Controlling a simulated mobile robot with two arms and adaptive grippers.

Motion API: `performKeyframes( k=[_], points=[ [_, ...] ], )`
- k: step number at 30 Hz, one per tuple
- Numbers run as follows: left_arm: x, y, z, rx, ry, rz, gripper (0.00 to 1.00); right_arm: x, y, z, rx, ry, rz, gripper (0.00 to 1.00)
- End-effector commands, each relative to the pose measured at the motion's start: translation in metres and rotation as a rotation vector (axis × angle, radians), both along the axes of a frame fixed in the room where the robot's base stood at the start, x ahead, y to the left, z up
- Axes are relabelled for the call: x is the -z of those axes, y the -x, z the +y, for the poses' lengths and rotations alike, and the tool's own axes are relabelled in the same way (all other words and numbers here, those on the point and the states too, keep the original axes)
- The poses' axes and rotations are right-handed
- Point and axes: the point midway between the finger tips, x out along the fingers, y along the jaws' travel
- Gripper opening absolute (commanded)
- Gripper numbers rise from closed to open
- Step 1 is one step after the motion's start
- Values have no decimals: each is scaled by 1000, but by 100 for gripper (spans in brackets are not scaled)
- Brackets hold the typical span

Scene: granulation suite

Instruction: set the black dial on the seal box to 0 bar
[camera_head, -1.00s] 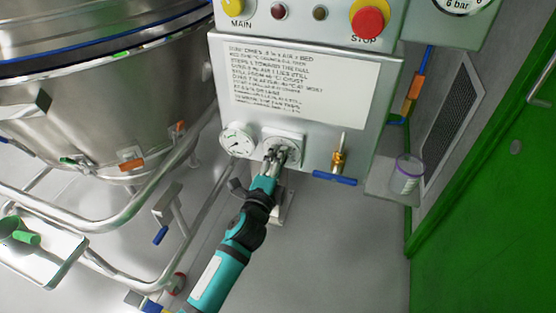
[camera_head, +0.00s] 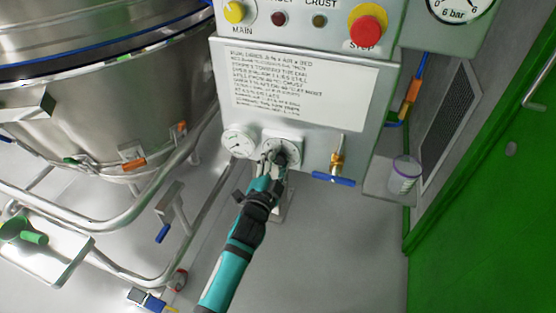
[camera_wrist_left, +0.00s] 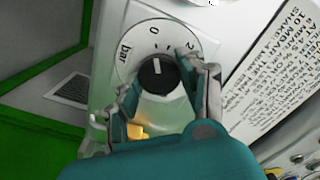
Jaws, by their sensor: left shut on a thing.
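The black dial (camera_wrist_left: 158,76) sits on a round white scale plate (camera_wrist_left: 128,62) marked 0, 2 and bar in the left wrist view. Its white mark points up the picture, roughly towards the 0. In the head view the dial plate (camera_head: 294,141) is low on the front of the grey seal box (camera_head: 312,142); the dial is partly hidden by my fingers. My left gripper (camera_head: 273,158) is shut on the dial, with one finger on each side of it in the wrist view (camera_wrist_left: 160,92). My right gripper is not in view.
The red stop button (camera_head: 367,32) is above the text sheet (camera_head: 300,90). Steel pipes (camera_head: 130,215) run at left.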

Motion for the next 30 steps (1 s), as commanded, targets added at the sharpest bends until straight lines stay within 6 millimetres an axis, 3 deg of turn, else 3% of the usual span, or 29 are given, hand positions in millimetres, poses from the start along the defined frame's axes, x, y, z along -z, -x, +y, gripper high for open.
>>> performKeyframes(
  k=[14, 15, 19, 30],
  points=[
    [2, 1, 0, -1, 12, 9, 9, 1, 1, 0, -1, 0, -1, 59],
    [2, 1, 0, -1, 12, 9, 46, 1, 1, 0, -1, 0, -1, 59],
    [2, 0, 0, -1, 11, 7, 63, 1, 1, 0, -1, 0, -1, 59],
    [1, 6, 2, 0, 10, 5, 65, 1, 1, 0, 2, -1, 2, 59]
  ],
)
